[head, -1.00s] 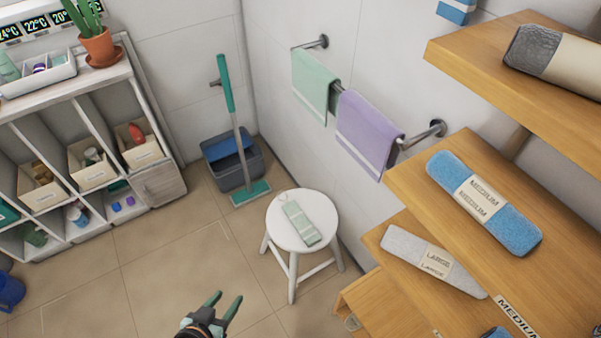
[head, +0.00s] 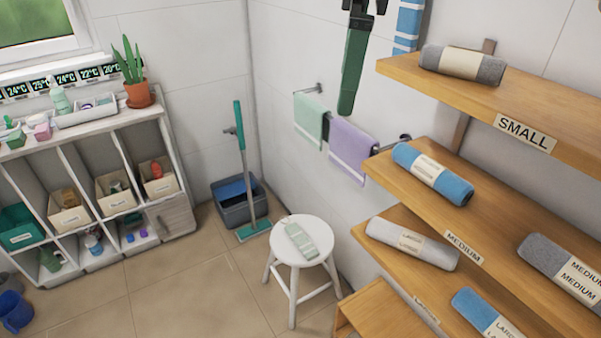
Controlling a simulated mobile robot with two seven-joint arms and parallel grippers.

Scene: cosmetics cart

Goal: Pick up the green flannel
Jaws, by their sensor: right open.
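A pale green cloth (head: 311,116) hangs on the wall rail, left of a lilac cloth (head: 351,150). Another pale green cloth (head: 301,240), folded into a strip with pale bands, lies on the round white stool (head: 284,254). I cannot tell from the picture which one is called the flannel. My right gripper (head: 348,106) is open and empty. The top of the gripper is cut off. My left gripper is not in view.
Wooden shelves (head: 522,130) with labelled rolled towels fill the right side. A white cubby unit (head: 178,168) with bins stands at the left. A mop (head: 241,150) and grey bucket (head: 232,206) stand in the corner.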

